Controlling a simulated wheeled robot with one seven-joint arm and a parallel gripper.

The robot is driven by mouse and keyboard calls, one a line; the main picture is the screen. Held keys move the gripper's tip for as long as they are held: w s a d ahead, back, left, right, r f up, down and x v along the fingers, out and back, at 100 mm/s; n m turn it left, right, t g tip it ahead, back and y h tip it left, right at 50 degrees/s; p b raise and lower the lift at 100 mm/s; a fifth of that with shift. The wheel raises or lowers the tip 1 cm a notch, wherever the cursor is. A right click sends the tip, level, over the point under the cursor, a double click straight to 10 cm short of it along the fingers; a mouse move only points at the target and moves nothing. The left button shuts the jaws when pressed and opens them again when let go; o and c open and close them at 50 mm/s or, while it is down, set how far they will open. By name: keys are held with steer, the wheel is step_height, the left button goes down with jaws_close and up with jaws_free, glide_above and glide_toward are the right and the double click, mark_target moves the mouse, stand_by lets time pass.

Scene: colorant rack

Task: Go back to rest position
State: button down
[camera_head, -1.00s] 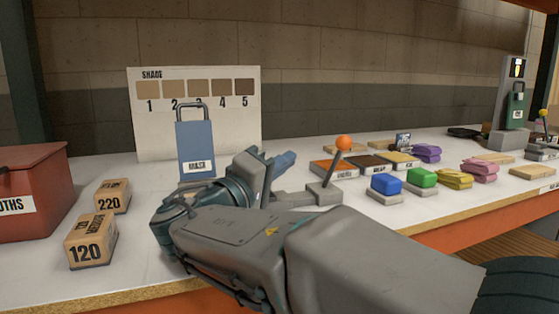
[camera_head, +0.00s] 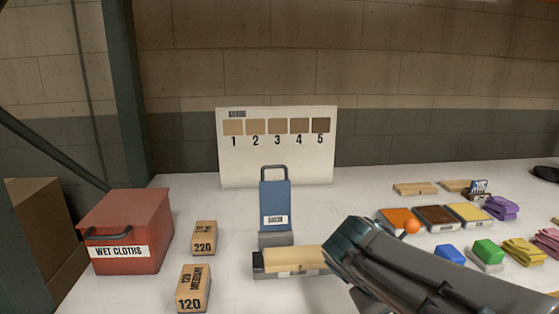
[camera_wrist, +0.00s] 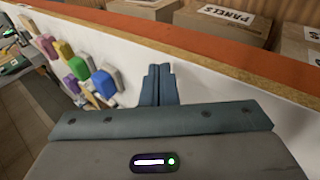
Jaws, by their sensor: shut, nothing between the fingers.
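My gripper (camera_wrist: 158,84) shows in the wrist view, with its two blue-grey fingers side by side, shut and empty. The fingers lie across the white worktop near its orange edge (camera_wrist: 215,50). In the head view my arm crosses the lower right, above the front of the worktop (camera_head: 225,290), and the fingertips cannot be made out. A wooden block on a grey stand (camera_head: 290,260) lies just left of my arm.
A blue tagged holder (camera_head: 275,205) stands before the shade board (camera_head: 277,165). A red wet cloths box (camera_head: 125,225) and sanding blocks (camera_head: 193,287) are at left. Coloured blocks (camera_head: 488,250) and an orange ball (camera_head: 411,227) are at right. Cardboard boxes (camera_wrist: 222,28) lie beyond the orange edge.

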steer(key=s+a+r+m+y+p, duration=0.2)
steer(key=s+a+r+y+p, duration=0.3)
steer(key=p, duration=0.5)
steer(key=shift+a+r+y+p, duration=0.15)
steer(key=shift+a+y+p, duration=0.15)
steer(key=shift+a+y, duration=0.55)
